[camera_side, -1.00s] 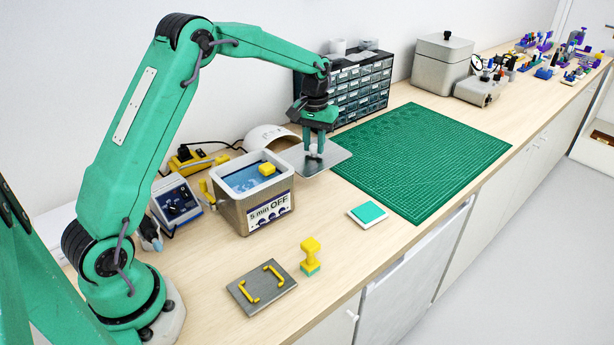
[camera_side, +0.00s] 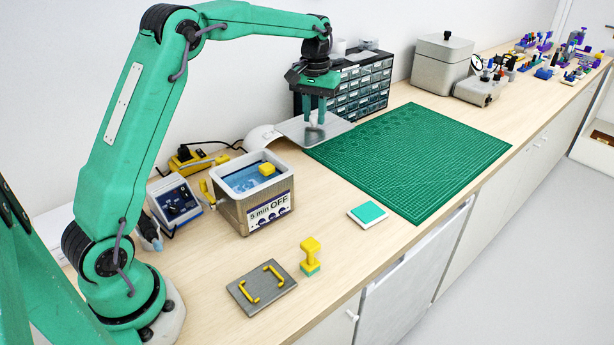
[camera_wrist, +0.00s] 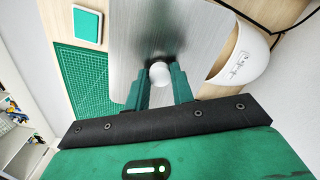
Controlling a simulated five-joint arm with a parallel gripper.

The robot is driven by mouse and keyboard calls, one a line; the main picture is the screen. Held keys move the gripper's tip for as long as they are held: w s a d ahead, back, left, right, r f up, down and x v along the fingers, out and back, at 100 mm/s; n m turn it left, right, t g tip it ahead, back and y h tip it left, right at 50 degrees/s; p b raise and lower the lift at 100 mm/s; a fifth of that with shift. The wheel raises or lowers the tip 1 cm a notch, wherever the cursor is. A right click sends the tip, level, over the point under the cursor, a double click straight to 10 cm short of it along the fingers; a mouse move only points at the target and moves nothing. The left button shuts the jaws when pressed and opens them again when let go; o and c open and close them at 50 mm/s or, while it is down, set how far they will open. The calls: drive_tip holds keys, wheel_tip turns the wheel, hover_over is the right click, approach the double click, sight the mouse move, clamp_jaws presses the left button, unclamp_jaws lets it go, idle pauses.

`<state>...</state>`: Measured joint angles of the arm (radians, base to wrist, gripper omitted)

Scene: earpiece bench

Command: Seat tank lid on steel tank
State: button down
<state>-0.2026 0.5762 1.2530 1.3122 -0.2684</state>
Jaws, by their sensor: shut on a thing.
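The tank lid (camera_side: 296,131) is a flat grey metal plate with a white knob (camera_side: 313,119) on top. My gripper (camera_side: 314,122) is shut on that knob and holds the lid level above the bench. In the wrist view the lid (camera_wrist: 190,35) fills the upper middle, and the knob (camera_wrist: 159,74) is between the fingers. The steel tank (camera_side: 275,217) stands on the bench left of and nearer than the lid. Its top is open, showing blue liquid and a yellow block (camera_side: 267,169). A label on its front reads "5 min OFF".
A white domed object (camera_side: 262,136) is partly behind the lid. A green cutting mat (camera_side: 430,150) lies to the right. A drawer cabinet (camera_side: 362,85) stands behind. A teal pad (camera_side: 368,213), a yellow stamp (camera_side: 310,256) and a plate with yellow handles (camera_side: 245,295) lie in front.

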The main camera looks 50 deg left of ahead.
drive_tip(key=shift+s, duration=0.1)
drive_tip(key=shift+s+a+r, duration=0.15)
drive_tip(key=shift+s+r, duration=0.05)
drive_tip(key=shift+s, duration=0.3)
drive_tip(key=s, duration=1.7)
drive_tip(key=shift+s+a+f, duration=0.2)
drive_tip(key=shift+a+f, duration=0.1)
drive_tip(key=shift+a, duration=0.05)
drive_tip(key=shift+f, duration=0.25)
drive_tip(key=shift+f, duration=2.05)
